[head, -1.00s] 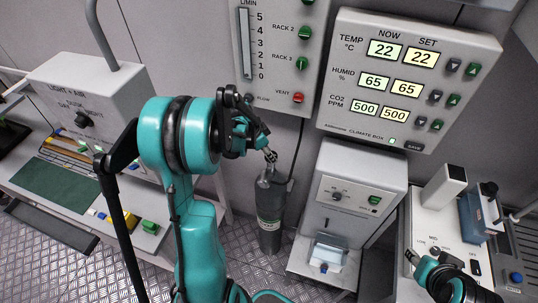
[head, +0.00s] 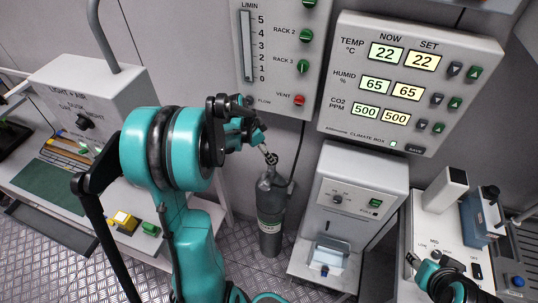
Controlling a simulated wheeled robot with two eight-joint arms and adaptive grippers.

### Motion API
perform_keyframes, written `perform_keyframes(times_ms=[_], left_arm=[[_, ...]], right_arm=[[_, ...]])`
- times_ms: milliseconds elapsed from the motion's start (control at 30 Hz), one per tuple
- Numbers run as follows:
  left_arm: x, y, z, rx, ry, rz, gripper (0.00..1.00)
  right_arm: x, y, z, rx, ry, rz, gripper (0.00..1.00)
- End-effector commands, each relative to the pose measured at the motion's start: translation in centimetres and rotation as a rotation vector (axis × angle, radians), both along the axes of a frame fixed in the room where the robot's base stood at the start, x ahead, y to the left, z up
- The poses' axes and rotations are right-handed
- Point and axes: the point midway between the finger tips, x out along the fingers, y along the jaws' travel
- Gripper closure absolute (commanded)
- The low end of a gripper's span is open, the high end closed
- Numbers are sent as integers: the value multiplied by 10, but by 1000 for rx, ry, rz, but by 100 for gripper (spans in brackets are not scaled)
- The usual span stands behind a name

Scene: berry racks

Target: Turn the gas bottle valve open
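The grey gas bottle (head: 270,218) stands upright on the floor by the wall, with a pale label band round its middle. Its small valve (head: 271,159) is at the top, partly covered by the gripper. My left gripper (head: 267,153) reaches in from the upper left with its fingertips at the valve. I cannot tell whether the fingers are closed on it or only touching. My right gripper (head: 436,272) is at the lower right, over a white bench device and away from the bottle; its fingers are too small to read.
A white cabinet (head: 350,190) stands close to the bottle's right. The flow panel (head: 278,60) and climate panel (head: 415,85) hang above. A light-and-air box (head: 90,95) is at left. Checkered floor (head: 258,262) is open around the bottle's front.

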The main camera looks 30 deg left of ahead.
Motion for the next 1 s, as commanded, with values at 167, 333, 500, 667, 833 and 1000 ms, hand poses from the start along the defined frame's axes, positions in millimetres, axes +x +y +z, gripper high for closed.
perform_keyframes(times_ms=[167, 333, 500, 667, 833, 1000], left_arm=[[-14, 8, 38, -1, 0, 2, 40], [-22, 14, 63, 0, 0, 1, 40], [-26, 16, 74, -1, -1, 0, 40], [-26, 17, 75, 0, 0, 0, 40], [-26, 17, 75, 0, 0, 0, 40], [-26, 17, 74, 0, 0, 0, 40]], right_arm=[[0, 0, 0, 0, 0, 0, 60], [0, 0, 0, 0, 0, 0, 60], [0, 0, 0, 0, 0, 0, 60], [0, 0, 0, 0, 0, 0, 60], [0, 0, 0, 0, 0, 0, 60], [0, 0, 0, 0, 0, 0, 60]])
